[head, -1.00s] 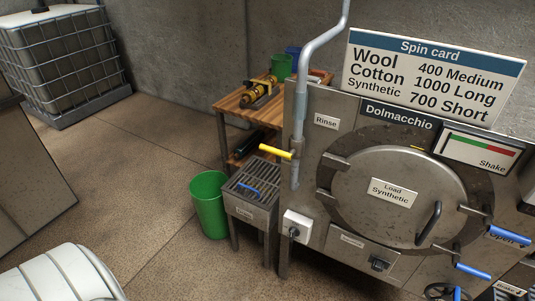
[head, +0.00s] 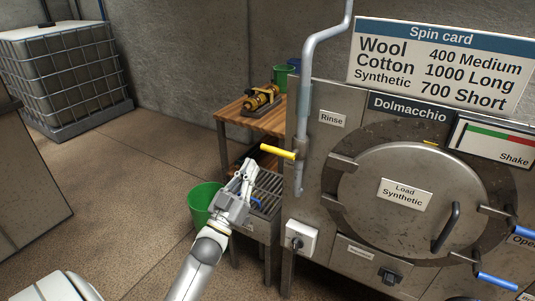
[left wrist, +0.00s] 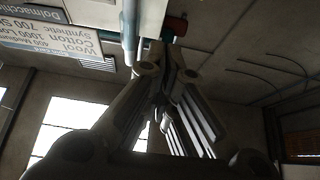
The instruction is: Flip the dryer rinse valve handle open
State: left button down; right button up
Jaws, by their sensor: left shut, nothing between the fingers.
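The rinse valve handle is a yellow lever (head: 277,151) on the grey vertical pipe (head: 302,130), left of the "Rinse" label. It sticks out to the left, nearly level. My left gripper (head: 248,165) is shut and empty, pointing up, a little left of and below the handle's free end and apart from it in the head view. In the left wrist view, the shut fingers (left wrist: 165,55) point toward a pale pipe (left wrist: 130,30) at the top. I cannot make out the yellow lever there. My right gripper is not in view.
The Dolmacchio machine (head: 345,215) with its round door fills the right. A metal grate stand (head: 267,190), a green bin (head: 200,198) and a wooden table (head: 262,120) stand close around my left gripper. The floor (head: 140,180) to the left is open.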

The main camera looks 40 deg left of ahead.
pick_arm(q)
jog(key=shift+s+r, duration=0.1)
jog(key=shift+r, duration=0.2)
notch_tip(320, 180, up, 6)
jog(key=p, duration=0.3)
send_over(267, 149)
jog(key=s+d, duration=0.2)
jog(key=s, duration=0.1)
jog(key=shift+w+f, duration=0.15)
jog(key=shift+f, duration=1.1)
jog(key=shift+w+f, duration=0.15)
jog(key=shift+f, duration=1.1)
jog(key=shift+a+f, duration=0.1)
jog(key=shift+a, duration=0.1)
